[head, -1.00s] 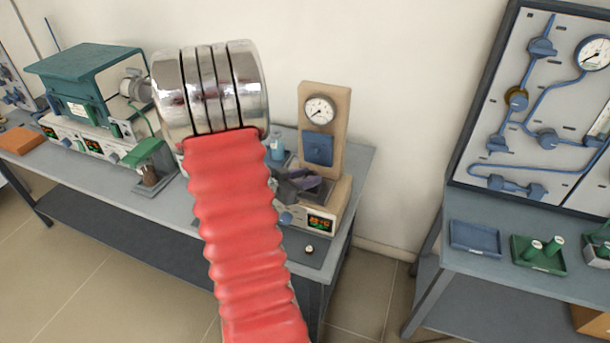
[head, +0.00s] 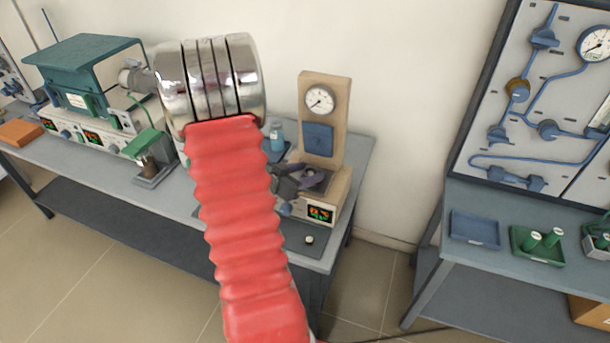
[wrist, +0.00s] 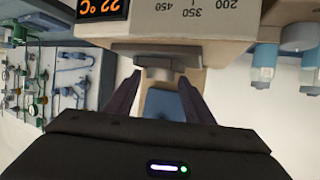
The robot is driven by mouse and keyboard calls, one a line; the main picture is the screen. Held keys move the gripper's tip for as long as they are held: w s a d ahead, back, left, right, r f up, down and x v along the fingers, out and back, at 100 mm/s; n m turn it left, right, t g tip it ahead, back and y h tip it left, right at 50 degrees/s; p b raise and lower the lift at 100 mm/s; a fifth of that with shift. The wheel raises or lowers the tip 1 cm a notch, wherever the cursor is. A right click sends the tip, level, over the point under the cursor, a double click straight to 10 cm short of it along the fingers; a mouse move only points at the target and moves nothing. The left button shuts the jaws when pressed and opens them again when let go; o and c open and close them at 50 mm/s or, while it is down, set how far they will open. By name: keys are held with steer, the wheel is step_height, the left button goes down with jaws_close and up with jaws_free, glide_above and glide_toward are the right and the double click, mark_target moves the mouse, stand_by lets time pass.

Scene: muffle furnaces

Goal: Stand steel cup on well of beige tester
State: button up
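The beige tester (head: 325,120) stands at the right end of the left bench, with a round dial on its column and a lit display on its base. In the wrist view, which is upside down, its beige base (wrist: 195,22) fills the top. A small grey round piece, which looks like the steel cup (wrist: 158,72), is at the tester's grey plate (wrist: 165,52), upright as far as I can tell. My gripper (wrist: 160,80) has its two dark purple fingers apart, one on each side of the cup, with slight gaps. In the head view my gripper (head: 312,172) is over the tester's base.
A blue-capped bottle (head: 277,137) stands left of the tester's column. A dark mat (head: 300,240) with a small round piece lies in front. A teal furnace (head: 85,65) is farther left. Blue and green trays (head: 475,230) are on the right bench.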

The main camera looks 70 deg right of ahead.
steer(key=shift+o, duration=0.4)
steer(key=v, duration=1.3)
steer(key=shift+w+a, duration=0.15)
steer(key=shift+a, duration=0.2)
stand_by(0.7)
